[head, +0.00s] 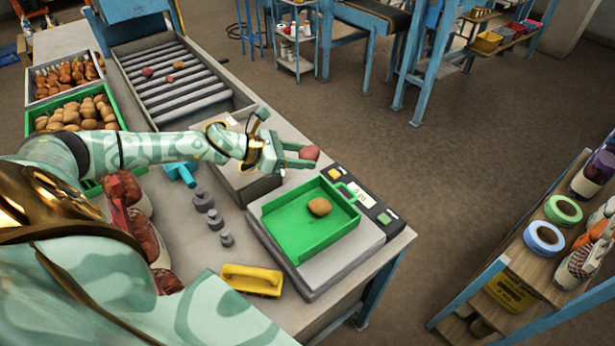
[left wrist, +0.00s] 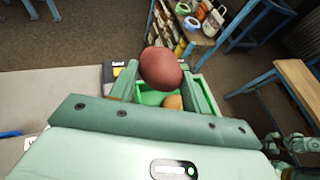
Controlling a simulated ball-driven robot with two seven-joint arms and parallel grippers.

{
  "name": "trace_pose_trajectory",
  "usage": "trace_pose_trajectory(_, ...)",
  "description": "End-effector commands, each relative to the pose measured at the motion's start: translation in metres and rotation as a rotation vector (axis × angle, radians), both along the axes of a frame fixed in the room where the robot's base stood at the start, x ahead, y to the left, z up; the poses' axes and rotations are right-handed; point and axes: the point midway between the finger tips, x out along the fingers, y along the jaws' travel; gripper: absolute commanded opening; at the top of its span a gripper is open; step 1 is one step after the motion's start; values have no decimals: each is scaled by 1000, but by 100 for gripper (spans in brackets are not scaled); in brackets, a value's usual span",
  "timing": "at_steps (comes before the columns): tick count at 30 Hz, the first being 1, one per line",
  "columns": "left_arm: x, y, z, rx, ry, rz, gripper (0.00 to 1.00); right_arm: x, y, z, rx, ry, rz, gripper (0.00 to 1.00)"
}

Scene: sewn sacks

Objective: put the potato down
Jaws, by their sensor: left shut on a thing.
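A reddish potato (head: 309,153) is held at the fingertips of my left gripper (head: 300,157), which is shut on it. The gripper is in the air near the back edge of a green scoop-shaped tray (head: 290,242). The held potato also shows large in the left wrist view (left wrist: 161,67), with part of the green tray (left wrist: 207,98) behind it. A brown potato (head: 320,206) lies in the tray, partly hidden in the left wrist view (left wrist: 173,102). The tray stands on a scale (head: 368,239) with a display.
A roller conveyor (head: 185,95) carries a few potatoes. A green crate (head: 112,97) and a white crate (head: 35,82) of potatoes stand at the left. A shelf (head: 530,250) is at the right.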

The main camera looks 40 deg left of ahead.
Motion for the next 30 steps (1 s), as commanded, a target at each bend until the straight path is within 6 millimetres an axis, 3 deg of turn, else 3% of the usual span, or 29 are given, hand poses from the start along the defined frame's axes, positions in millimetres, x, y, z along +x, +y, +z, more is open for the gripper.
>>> trace_pose_trajectory(2,0,9,0,-3,3,22,24,-3,-2,3,-3,4,1,0)
trace_pose_trajectory(5,-7,5,-4,-5,4,31,24,-7,-4,8,-6,12,2,0)
trace_pose_trajectory(14,-65,-54,-37,-13,8,34,24,-10,-8,40,-11,14,3,0)
trace_pose_trajectory(18,-80,-70,-70,-9,4,36,24,-9,-8,39,-11,13,2,0)
trace_pose_trajectory(26,-94,-84,-94,-7,2,33,24,-4,-8,40,-10,5,2,0)
trace_pose_trajectory(30,-97,-87,-118,-6,1,35,24,-4,-6,35,-9,4,1,0)
